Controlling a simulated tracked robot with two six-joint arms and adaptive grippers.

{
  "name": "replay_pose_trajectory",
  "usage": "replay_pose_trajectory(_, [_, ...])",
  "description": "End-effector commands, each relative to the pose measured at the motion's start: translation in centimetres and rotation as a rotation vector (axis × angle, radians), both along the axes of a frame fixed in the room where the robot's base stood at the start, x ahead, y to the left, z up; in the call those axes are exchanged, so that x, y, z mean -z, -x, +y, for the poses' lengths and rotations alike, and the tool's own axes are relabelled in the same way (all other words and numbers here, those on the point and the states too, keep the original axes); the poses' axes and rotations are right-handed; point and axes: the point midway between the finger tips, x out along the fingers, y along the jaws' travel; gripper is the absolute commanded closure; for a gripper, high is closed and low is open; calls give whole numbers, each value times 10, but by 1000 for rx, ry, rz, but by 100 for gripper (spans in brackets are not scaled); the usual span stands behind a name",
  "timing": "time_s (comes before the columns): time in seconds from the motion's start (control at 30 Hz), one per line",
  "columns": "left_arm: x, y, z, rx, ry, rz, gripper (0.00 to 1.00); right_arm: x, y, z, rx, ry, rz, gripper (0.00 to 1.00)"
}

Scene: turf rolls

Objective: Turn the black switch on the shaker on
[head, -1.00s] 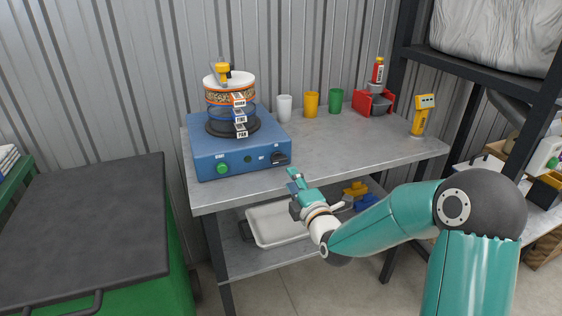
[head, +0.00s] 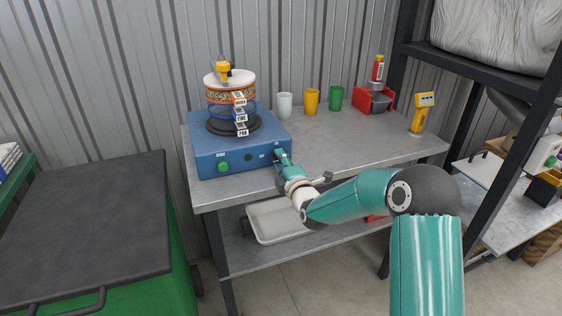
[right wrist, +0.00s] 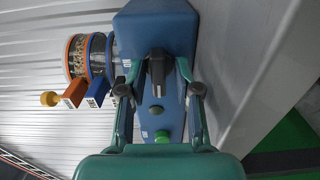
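The blue shaker (head: 225,152) stands on the grey bench with a stack of sieves (head: 231,100) on top. Its front has a green button (head: 223,167) at left and a small dark round part in the middle. In the right wrist view the black switch (right wrist: 157,70) sticks out from the shaker's front (right wrist: 165,30). My right gripper (head: 280,155) is at the front right corner of the shaker and hides the switch in the head view. In the right wrist view its two fingers (right wrist: 160,88) are apart, one on each side of the switch. Contact cannot be told. My left gripper is not in view.
White, yellow and green cups (head: 311,102) stand behind on the bench (head: 350,145), with a red holder (head: 373,101) and a yellow device (head: 422,114) further right. A pale tray (head: 272,222) lies on the lower shelf. A dark-lidded green bin (head: 85,230) stands at left.

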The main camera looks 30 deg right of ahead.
Motion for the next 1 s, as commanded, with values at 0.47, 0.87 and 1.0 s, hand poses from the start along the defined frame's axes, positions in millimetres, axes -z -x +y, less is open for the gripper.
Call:
replay_pose_trajectory(0.47, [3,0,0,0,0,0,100,2,1,-1,1,-9,0,100])
replay_pose_trajectory(0.87, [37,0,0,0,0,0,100,7,1,-1,2,-172,-40,100])
replay_pose_trajectory(1.0, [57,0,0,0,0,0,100,8,1,-1,2,-285,-67,100])
